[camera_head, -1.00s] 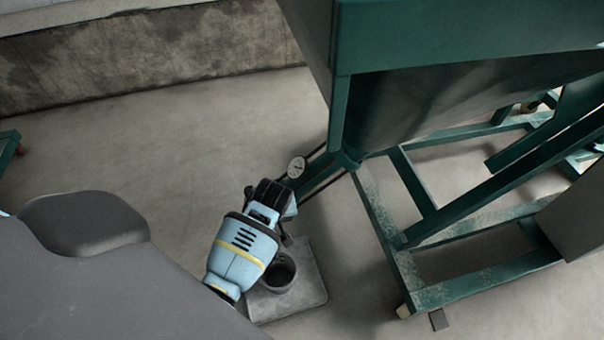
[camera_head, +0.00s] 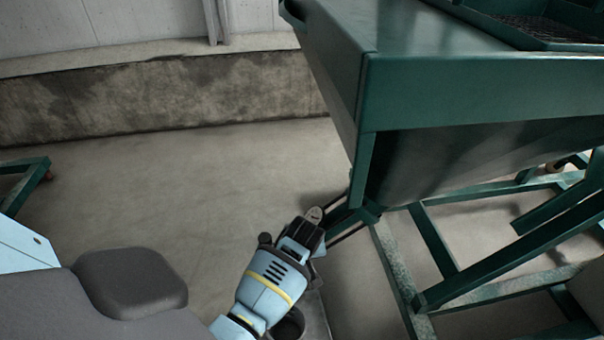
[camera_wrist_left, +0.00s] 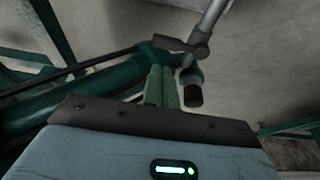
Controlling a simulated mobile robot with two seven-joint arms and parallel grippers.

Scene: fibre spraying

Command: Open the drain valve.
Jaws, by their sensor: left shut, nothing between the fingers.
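In the left wrist view, a grey pipe with a dark fitting (camera_wrist_left: 192,48) sits at the end of a green pipe or beam (camera_wrist_left: 95,82). A short dark cylinder (camera_wrist_left: 195,95) hangs below it. Which part is the drain valve handle is not clear. My left gripper (camera_wrist_left: 163,72) is shut and empty, its fingertips just below the fitting; I cannot tell whether they touch. The valve is not clear there. My right gripper is not in view.
A dark round floor opening or pot (camera_head: 289,325) lies under my left wrist. Green frame legs (camera_head: 432,238) stand to the right. A concrete wall (camera_head: 160,98) runs along the back.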

